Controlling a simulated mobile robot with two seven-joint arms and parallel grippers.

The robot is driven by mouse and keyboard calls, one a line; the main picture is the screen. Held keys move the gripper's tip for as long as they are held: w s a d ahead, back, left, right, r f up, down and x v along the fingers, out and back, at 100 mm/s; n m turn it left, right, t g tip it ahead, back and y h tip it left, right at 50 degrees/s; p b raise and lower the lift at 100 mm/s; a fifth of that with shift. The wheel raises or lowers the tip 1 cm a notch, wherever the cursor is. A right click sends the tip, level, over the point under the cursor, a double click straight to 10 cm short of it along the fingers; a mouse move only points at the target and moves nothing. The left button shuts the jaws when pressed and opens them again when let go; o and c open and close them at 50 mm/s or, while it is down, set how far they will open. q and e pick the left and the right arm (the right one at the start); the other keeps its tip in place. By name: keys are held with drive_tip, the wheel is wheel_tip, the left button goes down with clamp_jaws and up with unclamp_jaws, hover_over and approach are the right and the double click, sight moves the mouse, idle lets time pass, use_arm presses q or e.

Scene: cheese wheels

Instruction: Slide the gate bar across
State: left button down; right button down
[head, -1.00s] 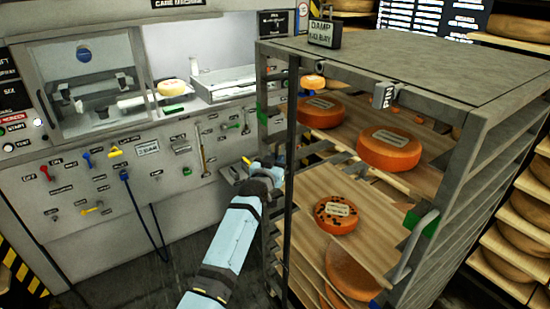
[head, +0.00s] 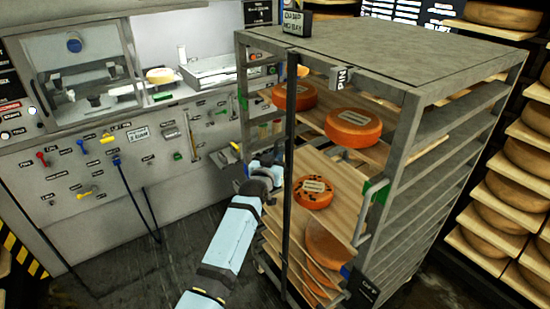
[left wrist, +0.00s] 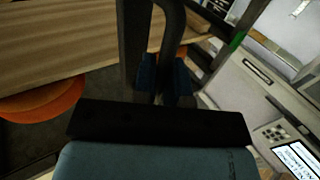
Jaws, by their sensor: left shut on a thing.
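The gate bar (head: 290,130) is a dark upright bar across the open front of the grey cheese rack (head: 380,60), nearer its left post than its right. My left gripper (head: 268,168) is at the bar's left side, about halfway up. In the left wrist view, its blue fingers (left wrist: 165,80) are shut on a dark curved handle (left wrist: 172,28) beside an upright post. The fingertips are partly hidden in the head view. My right gripper is not in view.
Orange cheese wheels (head: 353,129) lie on wooden boards behind the bar. A small grey tag (head: 340,77) hangs from the top rail to the right. A machine panel with levers (head: 100,165) stands left. Shelves of cheeses (head: 500,185) stand right.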

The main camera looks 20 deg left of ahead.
use_arm(q)
drive_tip(key=shift+d+f, duration=0.2)
drive_tip(key=c, duration=1.5)
unclamp_jaws()
drive_tip(key=o, duration=0.3)
drive_tip(key=shift+s+d, duration=0.1)
drive_tip(key=shift+r, duration=0.15)
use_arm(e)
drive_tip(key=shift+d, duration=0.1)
